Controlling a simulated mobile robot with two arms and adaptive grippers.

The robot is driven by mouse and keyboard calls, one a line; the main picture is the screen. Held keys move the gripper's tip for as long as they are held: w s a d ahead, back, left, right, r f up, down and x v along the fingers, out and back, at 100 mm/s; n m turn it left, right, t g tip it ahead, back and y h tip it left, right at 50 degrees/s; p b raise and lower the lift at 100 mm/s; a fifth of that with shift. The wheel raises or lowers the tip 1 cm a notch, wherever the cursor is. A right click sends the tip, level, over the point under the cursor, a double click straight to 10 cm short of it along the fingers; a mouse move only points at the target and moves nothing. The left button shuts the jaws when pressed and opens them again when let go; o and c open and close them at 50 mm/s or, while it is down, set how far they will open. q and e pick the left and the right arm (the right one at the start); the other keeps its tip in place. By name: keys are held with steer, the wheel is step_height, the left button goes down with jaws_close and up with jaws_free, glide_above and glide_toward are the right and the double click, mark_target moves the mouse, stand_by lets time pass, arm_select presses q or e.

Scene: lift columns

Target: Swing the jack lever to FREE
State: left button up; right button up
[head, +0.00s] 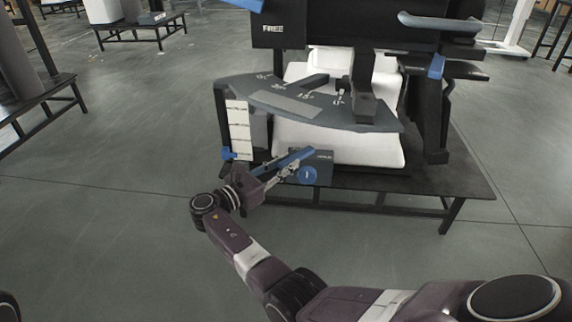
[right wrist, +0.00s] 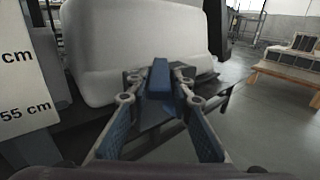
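In the head view a small dark box (head: 325,163) with a round blue disc (head: 307,176) sits at the low front of the lift column. A blue bar that looks like the jack lever (head: 292,159) slants beside it. My right gripper (head: 297,170) is at this bar and partly overlaps it. In the right wrist view the blue lever (right wrist: 160,80) stands between my right gripper's fingers (right wrist: 158,92), which look apart with gaps beside the lever. I cannot tell whether they touch it. The word FREE (head: 272,28) is on a dark panel above. My left gripper is out of view.
The lift stands on a dark low table (head: 465,185). A grey curved panel (head: 300,100) and a white padded block (head: 340,140) are above the box. A height scale (head: 238,130) hangs left of it.

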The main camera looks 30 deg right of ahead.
steer(key=o, duration=0.3)
steer(key=shift+o, duration=0.2)
step_height(320, 180, up, 10)
stand_by(0.4)
stand_by(0.4)
